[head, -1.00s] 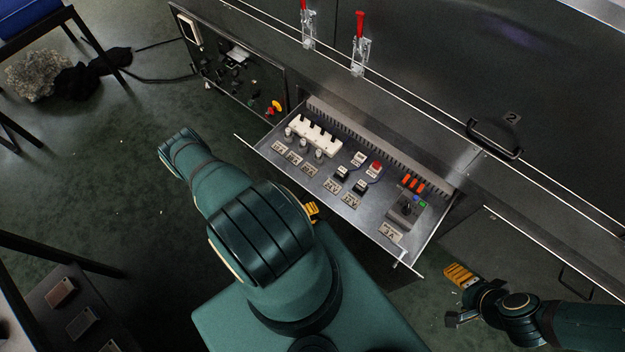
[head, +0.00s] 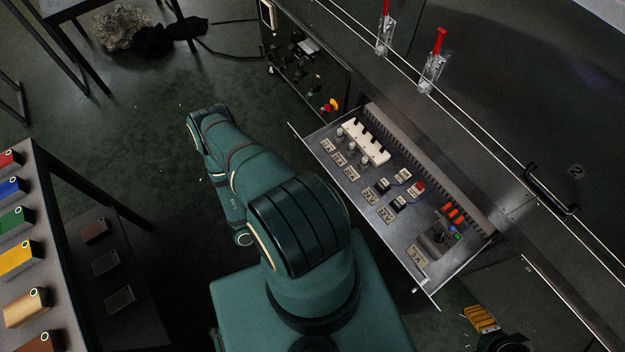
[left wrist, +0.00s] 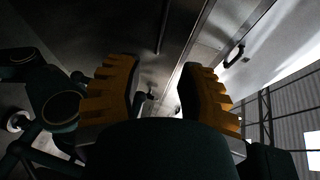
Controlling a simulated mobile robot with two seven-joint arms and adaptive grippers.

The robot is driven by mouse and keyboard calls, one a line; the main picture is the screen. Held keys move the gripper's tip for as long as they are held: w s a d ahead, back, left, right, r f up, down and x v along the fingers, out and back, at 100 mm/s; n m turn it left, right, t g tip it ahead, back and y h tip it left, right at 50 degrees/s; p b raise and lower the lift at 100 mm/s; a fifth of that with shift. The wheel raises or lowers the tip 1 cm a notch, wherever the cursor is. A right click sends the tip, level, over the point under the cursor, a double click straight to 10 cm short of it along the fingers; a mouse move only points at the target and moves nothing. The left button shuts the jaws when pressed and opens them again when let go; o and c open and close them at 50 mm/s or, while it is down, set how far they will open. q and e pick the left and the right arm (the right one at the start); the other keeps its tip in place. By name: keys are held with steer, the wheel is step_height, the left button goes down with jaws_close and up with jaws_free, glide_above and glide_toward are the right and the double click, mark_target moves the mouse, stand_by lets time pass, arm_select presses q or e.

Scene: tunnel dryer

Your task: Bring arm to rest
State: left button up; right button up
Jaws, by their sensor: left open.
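My left arm (head: 305,230) fills the middle of the head view, its forearm bent away toward the upper left. Its gripper is hidden in that view. In the left wrist view my left gripper (left wrist: 158,90) has its two ridged yellow fingers well apart with nothing held between them. My right gripper (head: 482,320) shows only partly at the lower right edge of the head view, low in front of the dark machine. One yellow finger is visible, and the rest is cut off or hidden.
An open drawer panel (head: 352,183) with switches and labels juts from the machine close to my left arm. Red-handled clamps (head: 432,65) and a black door handle (head: 552,190) are on the machine. A rack (head: 62,225) with coloured blocks stands at left.

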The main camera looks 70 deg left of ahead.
stand_by(0.4)
arm_select(q)
steer(key=w+d+r+n+g, duration=0.7)
steer(key=w+d+r+n, duration=0.2)
steer(key=w+d+n, duration=0.1)
steer(key=w+d+r+n+g+h, duration=0.1)
steer(key=w+d+r+n+g, duration=0.5)
steer(key=w+d+r+n, duration=0.3)
steer(key=w+d+n, duration=0.1)
steer(key=w+d, duration=0.2)
steer(key=d, duration=0.1)
steer(key=shift+w+r+n+g, duration=0.3)
steer(key=shift+w+r+g, duration=0.05)
steer(key=shift+r+g, duration=0.05)
